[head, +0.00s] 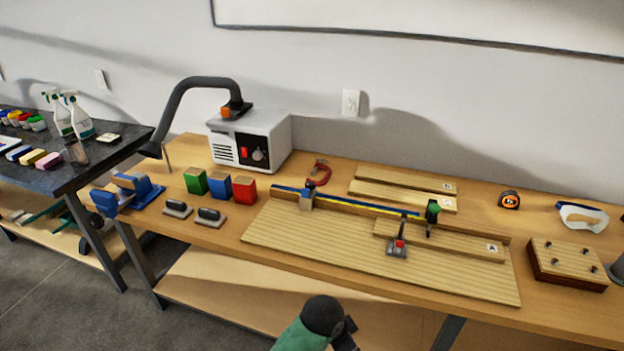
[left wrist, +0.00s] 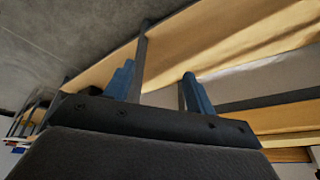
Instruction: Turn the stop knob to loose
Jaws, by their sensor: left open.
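The green stop knob (head: 433,208) stands on a small black stop block on the blue-and-yellow fence rail (head: 370,207) of the wooden jig board (head: 310,243). Its exact setting is too small to tell. A red-tipped clamp (head: 398,245) sits just in front of it, by the plank marked A (head: 460,246). My left gripper (left wrist: 157,80) is open, with its blue fingers apart and nothing between them in the left wrist view. It is away from the knob, below the bench's front edge. Part of my green and black arm shows at the bottom of the head view. My right gripper is out of view.
Red, blue and green blocks (head: 244,190), sanding pads, a blue vise (head: 128,190) and a grey extractor box (head: 250,140) stand on the left. A tape measure (head: 508,200), safety glasses (head: 583,216) and a pegged block (head: 568,262) are on the right.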

